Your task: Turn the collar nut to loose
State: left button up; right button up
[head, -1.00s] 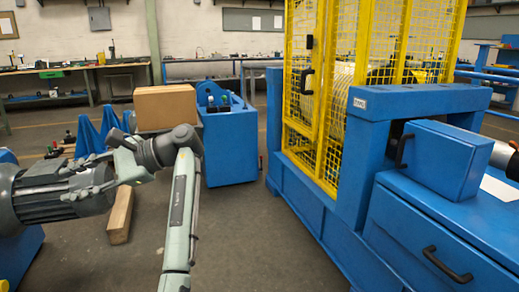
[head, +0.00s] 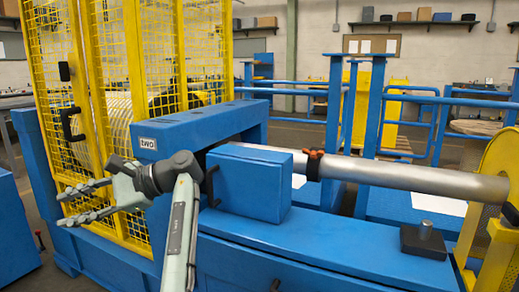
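A dark collar with orange parts (head: 314,163) sits around the long grey shaft (head: 410,178), right of the blue box on the machine. It is small here, and I cannot tell whether it is the collar nut or how it is set. My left gripper (head: 66,205) is at the left, in front of the yellow cage, with its fingers spread, pointing left and empty. It is well apart from the collar, with the blue box between them in the picture. My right gripper is not in view.
The blue box with a dark handle (head: 255,183) stands just right of my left wrist. A black block with a metal stud (head: 425,238) sits on the blue bench top (head: 330,245). The yellow mesh cage (head: 120,95) is behind my gripper.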

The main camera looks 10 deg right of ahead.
aim_at(314, 155)
jog(key=i+j+z, duration=0.1)
jog(key=z, duration=0.4)
jog(key=i+j+z, duration=0.2)
jog(key=z, duration=0.25)
jog(key=i+j+z, duration=0.15)
jog(key=z, duration=0.35)
jog(key=i+j+z, duration=0.1)
jog(key=j+z, duration=0.15)
jog(key=i+j+z, duration=0.2)
jog(key=j+z, duration=0.25)
jog(key=j, duration=0.15)
